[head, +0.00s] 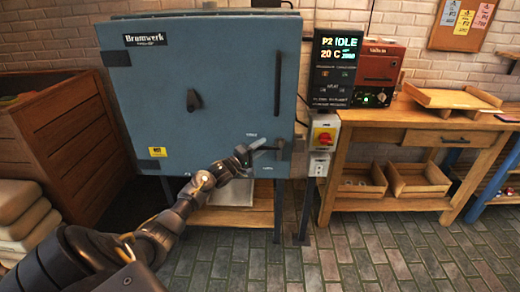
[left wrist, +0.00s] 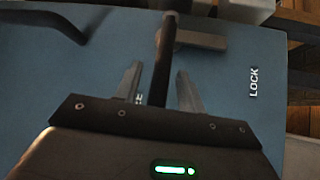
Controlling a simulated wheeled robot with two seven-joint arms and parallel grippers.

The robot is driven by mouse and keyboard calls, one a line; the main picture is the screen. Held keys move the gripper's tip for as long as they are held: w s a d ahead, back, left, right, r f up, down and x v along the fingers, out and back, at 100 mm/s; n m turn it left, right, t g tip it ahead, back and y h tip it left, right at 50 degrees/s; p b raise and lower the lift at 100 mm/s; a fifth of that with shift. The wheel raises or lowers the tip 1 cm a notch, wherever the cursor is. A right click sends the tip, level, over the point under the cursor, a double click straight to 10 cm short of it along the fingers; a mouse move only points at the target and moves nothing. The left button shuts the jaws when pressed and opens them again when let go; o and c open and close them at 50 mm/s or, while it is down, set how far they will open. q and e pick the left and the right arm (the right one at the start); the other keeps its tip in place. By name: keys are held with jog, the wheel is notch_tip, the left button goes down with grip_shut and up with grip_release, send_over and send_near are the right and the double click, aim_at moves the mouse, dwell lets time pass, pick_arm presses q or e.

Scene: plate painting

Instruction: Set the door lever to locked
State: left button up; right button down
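The blue-grey kiln door (head: 215,75) is closed flat in front of me. Its dark door lever (left wrist: 163,55) runs from a grey block (left wrist: 195,36) near the door's right edge back between my fingers. The lever lies roughly level, beside a partly hidden label (left wrist: 138,98), not pointing at the LOCK label (left wrist: 253,82). My left gripper (head: 252,150) is at the lower right of the door. In the left wrist view its two fingers (left wrist: 158,88) stand apart on either side of the lever, with gaps visible. My right gripper is not in view.
A dark vertical handle (head: 278,80) is on the door's right side, above the lever. A switch box (head: 323,133) and a display reading IDLE (head: 335,60) stand right of the kiln. A wooden bench (head: 420,118) is further right, a wooden crate (head: 65,140) at left.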

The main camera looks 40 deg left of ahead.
pick_arm(q)
jog(key=c, duration=0.8)
grip_shut()
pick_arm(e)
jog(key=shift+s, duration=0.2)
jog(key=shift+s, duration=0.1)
pick_arm(q)
jog(key=shift+f, duration=0.15)
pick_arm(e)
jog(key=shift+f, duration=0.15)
